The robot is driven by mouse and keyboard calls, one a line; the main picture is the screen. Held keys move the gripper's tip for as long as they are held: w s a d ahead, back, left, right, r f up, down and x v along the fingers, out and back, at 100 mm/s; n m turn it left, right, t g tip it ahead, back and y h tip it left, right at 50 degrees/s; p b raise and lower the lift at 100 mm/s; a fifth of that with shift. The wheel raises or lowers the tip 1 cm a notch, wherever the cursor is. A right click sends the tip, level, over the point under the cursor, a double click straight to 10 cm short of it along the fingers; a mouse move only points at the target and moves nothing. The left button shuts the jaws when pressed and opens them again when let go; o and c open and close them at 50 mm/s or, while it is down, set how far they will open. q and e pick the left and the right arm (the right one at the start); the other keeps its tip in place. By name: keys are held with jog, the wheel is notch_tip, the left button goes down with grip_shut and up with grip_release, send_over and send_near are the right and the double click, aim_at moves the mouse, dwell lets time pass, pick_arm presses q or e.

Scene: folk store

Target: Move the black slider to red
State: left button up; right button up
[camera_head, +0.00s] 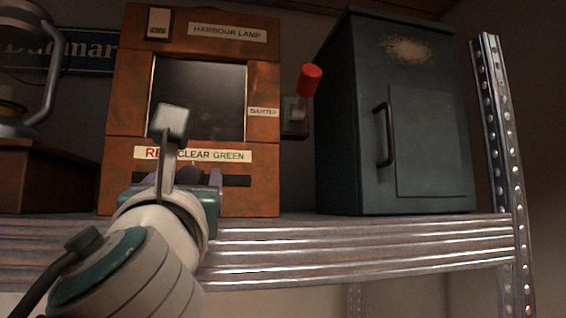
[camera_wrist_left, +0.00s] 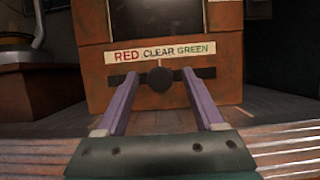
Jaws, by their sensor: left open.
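The black slider (camera_wrist_left: 160,79) is a round dark knob on a dark horizontal slot in the front of the rust-brown lamp box (camera_wrist_left: 105,78). In the left wrist view it stands below the word CLEAR on the label strip (camera_wrist_left: 162,50), with RED to the left and GREEN to the right. In the head view the slider (camera_head: 193,171) is partly hidden by my left gripper (camera_head: 184,178). That gripper is open, its purple fingers (camera_wrist_left: 160,74) on either side of the knob in the wrist view. I cannot tell whether they touch it.
The box stands on a ribbed metal shelf (camera_head: 360,246). A red-tipped lever (camera_head: 310,79) sticks out at its right side. A dark green cabinet (camera_head: 430,130) stands further right. A wooden base with a metal device (camera_head: 40,175) is at left.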

pick_arm(q)
jog(key=shift+x, duration=1.25)
jog(key=shift+f, duration=0.1)
grip_shut()
dwell(0.4)
